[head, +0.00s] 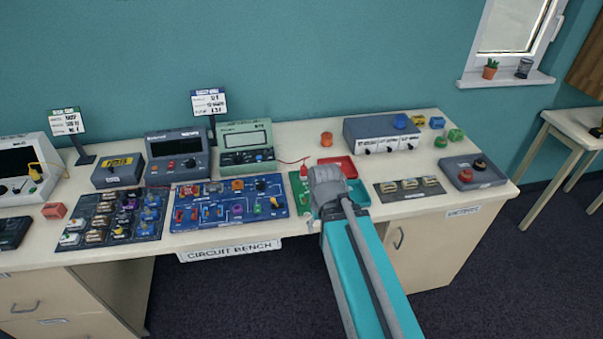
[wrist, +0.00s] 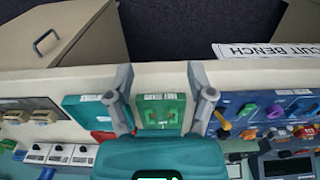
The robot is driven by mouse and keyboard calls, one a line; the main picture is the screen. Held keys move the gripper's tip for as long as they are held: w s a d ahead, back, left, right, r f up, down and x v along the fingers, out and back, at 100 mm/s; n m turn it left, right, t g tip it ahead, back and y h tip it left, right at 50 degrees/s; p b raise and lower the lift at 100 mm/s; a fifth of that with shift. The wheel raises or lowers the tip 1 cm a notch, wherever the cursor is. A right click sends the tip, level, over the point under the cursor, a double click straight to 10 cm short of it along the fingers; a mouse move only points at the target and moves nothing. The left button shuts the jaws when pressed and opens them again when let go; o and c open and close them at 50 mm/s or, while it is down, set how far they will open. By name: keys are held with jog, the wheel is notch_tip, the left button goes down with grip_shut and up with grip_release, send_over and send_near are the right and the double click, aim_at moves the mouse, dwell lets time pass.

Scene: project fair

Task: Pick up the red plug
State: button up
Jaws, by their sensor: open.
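A small red plug (head: 304,170) with a thin red lead stands at the back of a green board (head: 296,188) in the head view, just left of my gripper (head: 326,185). In the wrist view my gripper (wrist: 160,96) is open, its two fingers on either side of the green board (wrist: 160,112). Nothing shows held between them. The red plug cannot be made out in the wrist view; the gripper body covers the area behind the board. My arm hides part of the board in the head view.
A blue component board (head: 230,205) lies left of the green board. A red tray (head: 345,163) and a green tray (head: 358,192) sit close on the right. A green meter (head: 246,145) stands behind. A dark panel with several switches (head: 408,188) lies further right.

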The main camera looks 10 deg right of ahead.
aim_at(304, 170)
jog(key=w+r+m+p, duration=0.3)
jog(key=w+m, duration=0.1)
jog(key=w, duration=0.5)
jog(key=w+r+m+p, duration=0.3)
jog(key=w+m, duration=0.2)
jog(key=w, duration=0.5)
jog(key=w+d+r+m+p, duration=0.1)
jog(key=w+r+m+p, duration=0.2)
jog(key=w, duration=0.7)
jog(key=shift+r+m+p, duration=0.4)
jog(key=shift+m, duration=0.4)
jog(key=shift+f, duration=0.1)
notch_tip(304, 170, down, 8)
jog(key=b, duration=0.8)
jog(key=shift+f+b, duration=0.2)
jog(key=shift+b, duration=0.15)
jog(key=shift+f, duration=0.15)
jog(key=shift+a+f+b, duration=0.15)
jog(key=shift+f+b, duration=2.3)
jog(key=shift+b, duration=0.15)
grip_shut()
